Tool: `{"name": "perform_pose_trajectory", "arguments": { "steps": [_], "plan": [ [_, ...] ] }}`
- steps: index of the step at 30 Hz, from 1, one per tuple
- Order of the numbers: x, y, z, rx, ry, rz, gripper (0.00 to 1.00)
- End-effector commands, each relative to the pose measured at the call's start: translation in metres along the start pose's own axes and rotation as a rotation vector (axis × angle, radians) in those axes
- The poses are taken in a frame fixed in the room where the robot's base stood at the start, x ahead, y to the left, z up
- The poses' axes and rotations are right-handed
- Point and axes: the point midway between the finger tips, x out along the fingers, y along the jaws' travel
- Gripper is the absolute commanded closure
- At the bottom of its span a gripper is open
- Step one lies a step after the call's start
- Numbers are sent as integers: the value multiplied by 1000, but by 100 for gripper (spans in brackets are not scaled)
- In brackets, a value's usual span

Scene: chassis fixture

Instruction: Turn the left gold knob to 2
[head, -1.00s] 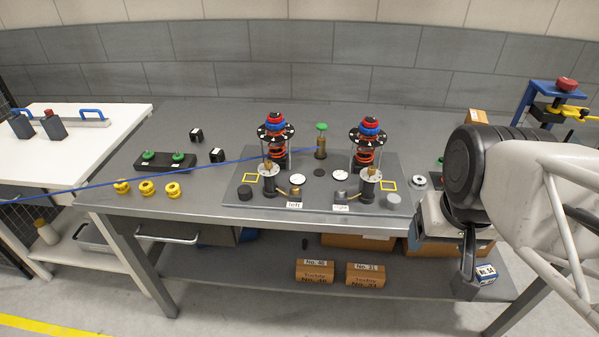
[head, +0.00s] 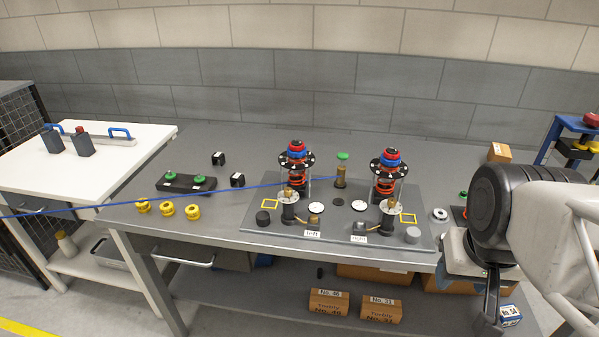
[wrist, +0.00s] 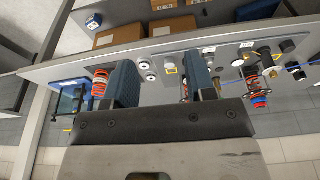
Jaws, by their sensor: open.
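The left gold knob (head: 288,192) sits on a pale dial disc on a dark post, at the left station behind the "left" label (head: 312,233). Its pointer and numbers are too small to read. A matching gold knob (head: 392,203) stands at the right station. Both are on the grey fixture plate (head: 335,234). My gripper is at the right of the head view, mostly hidden there by my arm, well right of the left knob. In the wrist view my gripper (wrist: 163,78) is open, with its blue-grey fingers apart and nothing held.
Coil-spring towers with red and blue tops (head: 297,155) stand behind the knobs. A blue cable (head: 130,207) crosses the bench from the left.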

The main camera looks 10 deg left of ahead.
Motion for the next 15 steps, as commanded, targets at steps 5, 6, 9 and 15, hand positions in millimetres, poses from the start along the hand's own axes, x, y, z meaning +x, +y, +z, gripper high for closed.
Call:
{"name": "perform_pose_trajectory", "arguments": {
  "steps": [5,6,9,15],
  "plan": [
    [-1,-5,-13,34,-8,-4,50],
    [-1,-8,-18,47,-11,-5,50],
    [-2,-14,-33,92,-20,-8,50],
    [-2,-35,-72,211,-47,-13,50]
  ]
}}
